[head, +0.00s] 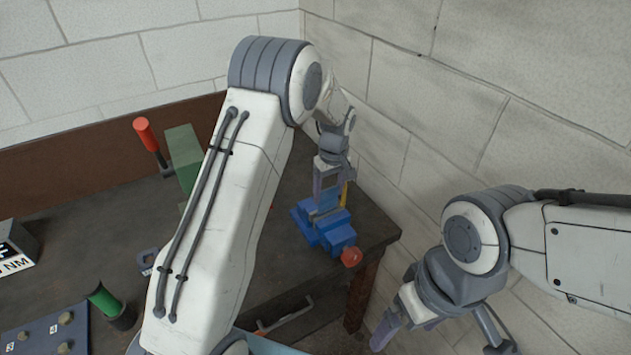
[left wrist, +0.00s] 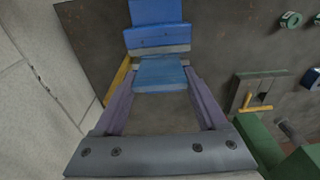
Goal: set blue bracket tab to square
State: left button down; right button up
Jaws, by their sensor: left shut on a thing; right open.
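The blue bracket (head: 311,228) stands on the dark bench near its right corner, with a red knob (head: 351,257) at its front. My left gripper (head: 324,203) reaches down over it. In the left wrist view, the gripper's two fingers (left wrist: 160,85) are shut on the blue tab (left wrist: 160,72), one on each side. Blue blocks of the bracket (left wrist: 157,35) show just beyond the tab. A yellow upright piece (head: 344,194) stands close beside the gripper; whether it touches the tab I cannot tell. My right gripper (head: 440,340) is open and empty, off the bench, partly cut off by the frame.
A green block (head: 184,155) and a red-handled tool (head: 147,135) stand at the back. A blue board with knobs (head: 45,330), a green-topped cup (head: 105,300) and a lettered box (head: 14,245) are at left. White block walls close the back and right. My left arm hides mid-bench.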

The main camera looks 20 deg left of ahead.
pick_arm(q)
jog(key=shift+w+a+r+h, duration=0.15)
jog(key=shift+w+r+h, duration=0.05)
jog(key=shift+h, duration=0.1)
jog(key=shift+a+f+g+p, duration=0.15)
jog(key=shift+g+p, duration=0.15)
pick_arm(e)
jog(key=shift+r, duration=0.75)
pick_arm(q)
grip_release()
jog(key=shift+r, duration=0.2)
notch_tip(320, 180, up, 10)
jog(key=b, duration=0.3)
jog(key=shift+b, duration=0.3)
pick_arm(e)
notch_tip(320, 180, down, 4)
jog(key=shift+r, duration=0.2)
